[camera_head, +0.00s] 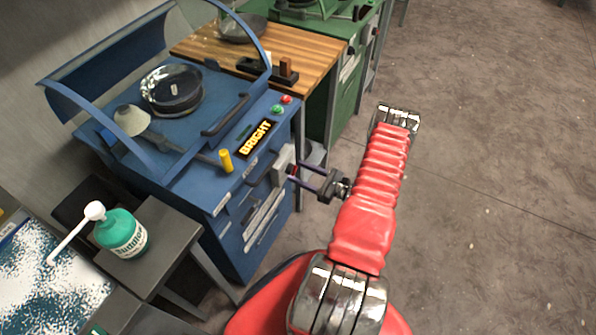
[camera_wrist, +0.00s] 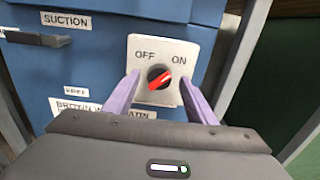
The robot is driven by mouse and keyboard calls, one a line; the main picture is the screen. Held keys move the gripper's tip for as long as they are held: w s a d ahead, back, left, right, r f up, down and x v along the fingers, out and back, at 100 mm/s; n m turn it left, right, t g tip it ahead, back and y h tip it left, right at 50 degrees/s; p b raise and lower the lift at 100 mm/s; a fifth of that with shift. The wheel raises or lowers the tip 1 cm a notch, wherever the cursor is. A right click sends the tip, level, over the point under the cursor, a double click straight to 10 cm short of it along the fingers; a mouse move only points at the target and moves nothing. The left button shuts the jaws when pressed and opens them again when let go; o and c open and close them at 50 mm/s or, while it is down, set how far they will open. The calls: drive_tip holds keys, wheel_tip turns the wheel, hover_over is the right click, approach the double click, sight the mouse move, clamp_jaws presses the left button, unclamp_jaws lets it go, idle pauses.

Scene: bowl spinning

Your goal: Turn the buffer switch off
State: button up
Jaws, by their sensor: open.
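The buffer switch is a red rotary knob (camera_wrist: 159,77) on a white plate (camera_wrist: 143,59) marked OFF at left and ON at right. The knob's pale line slants up to the right, towards ON. The plate is on the front of the blue machine (camera_wrist: 90,70), and it also shows in the head view (camera_head: 284,158). My gripper (camera_head: 308,179) is open, facing the plate. In the wrist view its purple fingers (camera_wrist: 160,82) stand on either side of the knob. I cannot tell whether they touch it.
The blue machine has a bowl (camera_head: 172,90) under a raised guard and a BRIGHT sign (camera_head: 255,139) on top. A wooden-topped bench (camera_head: 290,48) stands behind it. A green bottle (camera_head: 121,233) stands on a small table at left. Open floor (camera_head: 490,170) lies to the right.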

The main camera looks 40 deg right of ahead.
drive_tip(key=shift+x, duration=0.85)
